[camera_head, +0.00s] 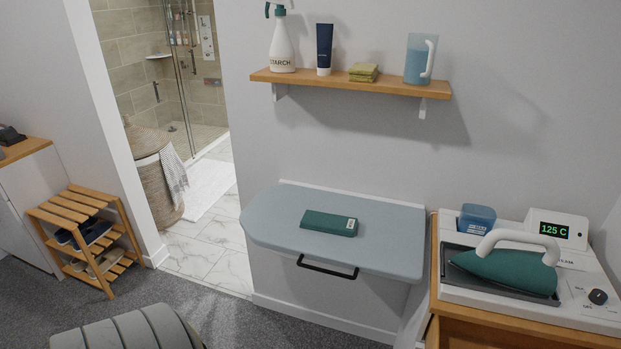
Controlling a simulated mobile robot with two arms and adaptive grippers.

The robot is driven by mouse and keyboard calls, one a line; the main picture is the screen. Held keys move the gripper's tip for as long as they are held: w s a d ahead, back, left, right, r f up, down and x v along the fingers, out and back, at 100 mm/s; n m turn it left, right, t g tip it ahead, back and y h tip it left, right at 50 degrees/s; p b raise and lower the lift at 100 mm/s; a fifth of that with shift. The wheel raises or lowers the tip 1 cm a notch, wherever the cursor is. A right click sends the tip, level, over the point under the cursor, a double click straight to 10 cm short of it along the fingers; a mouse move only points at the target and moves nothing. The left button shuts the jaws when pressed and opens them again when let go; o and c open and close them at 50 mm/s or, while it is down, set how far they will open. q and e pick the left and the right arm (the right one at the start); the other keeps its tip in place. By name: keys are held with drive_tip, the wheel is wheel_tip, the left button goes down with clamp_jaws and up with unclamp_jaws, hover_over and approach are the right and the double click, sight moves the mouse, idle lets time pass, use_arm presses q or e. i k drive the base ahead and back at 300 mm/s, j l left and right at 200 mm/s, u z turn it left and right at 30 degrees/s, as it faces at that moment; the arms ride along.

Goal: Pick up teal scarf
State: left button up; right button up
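The teal scarf (329,223) appears as a flat, folded teal rectangle with a small pale tag near its right end. It lies on the middle of the pale blue-grey wall-mounted ironing board (275,212). Nothing covers it. Neither of my grippers shows in the head view.
A wooden cabinet (434,335) at right holds a steam station with a teal iron (505,270). A shelf (350,83) with bottles and a jug hangs above the board. A black bar (327,268) is below its front edge. A grey ribbed object (130,330) is at bottom left.

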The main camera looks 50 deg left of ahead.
sight(321, 223)
drive_tip(key=u, duration=1.4)
drive_tip(key=i+j, duration=0.1)
